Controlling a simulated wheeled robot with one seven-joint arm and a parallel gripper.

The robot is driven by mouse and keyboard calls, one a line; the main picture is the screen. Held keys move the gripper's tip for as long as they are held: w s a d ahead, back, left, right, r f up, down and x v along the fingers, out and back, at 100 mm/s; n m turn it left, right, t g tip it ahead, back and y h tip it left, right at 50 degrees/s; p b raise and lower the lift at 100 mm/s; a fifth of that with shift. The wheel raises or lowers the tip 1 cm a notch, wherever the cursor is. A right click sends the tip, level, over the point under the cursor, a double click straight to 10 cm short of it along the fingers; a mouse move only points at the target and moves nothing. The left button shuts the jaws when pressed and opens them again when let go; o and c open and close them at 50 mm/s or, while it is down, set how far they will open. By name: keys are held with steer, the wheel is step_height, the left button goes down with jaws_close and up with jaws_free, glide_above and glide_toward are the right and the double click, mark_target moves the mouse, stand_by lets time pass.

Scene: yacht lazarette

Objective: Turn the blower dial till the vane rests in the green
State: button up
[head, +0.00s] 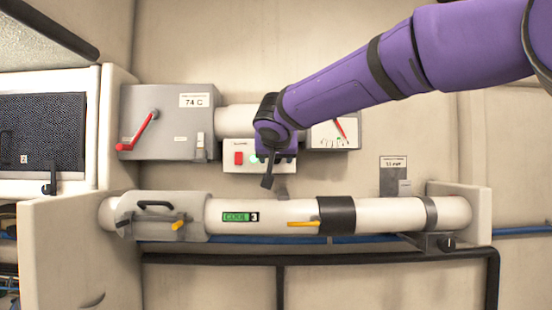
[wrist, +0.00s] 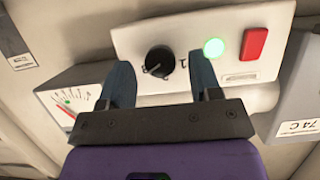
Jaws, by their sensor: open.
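The blower dial, a black round knob (wrist: 160,61), sits on a white control panel (wrist: 125,38) in the wrist view. My gripper (wrist: 161,65) is open, its two blue fingers apart on either side of the dial in the picture; I cannot tell whether they touch it. In the head view my gripper (head: 268,172) is in front of the panel (head: 231,147) and hides the dial. The gauge (head: 325,135) to its right has a red vane (head: 341,128). The gauge also shows in the wrist view (wrist: 78,108), with small green and red marks; where the vane rests against the green is unclear.
The panel has a lit green lamp (wrist: 214,48) and a red switch (wrist: 254,43). A grey box (head: 170,125) with a red lever (head: 145,130) reads 74 C. Below runs a white pipe (head: 280,213) with yellow handles. The wall at right is mostly clear.

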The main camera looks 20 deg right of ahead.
steer(key=shift+w+d+f, duration=0.15)
steer(key=shift+w+f, duration=0.1)
steer(key=shift+w, duration=0.3)
steer(key=c, duration=0.9)
steer(key=shift+n, duration=0.3)
steer(key=n+h, duration=0.2)
steer(key=n, duration=0.1)
steer(key=n+h, duration=0.3)
steer(key=n, duration=0.1)
steer(key=shift+f+n, duration=0.1)
steer(key=shift+n, duration=0.2)
steer(key=shift+a+h, duration=0.2)
steer(key=shift+h, duration=0.1)
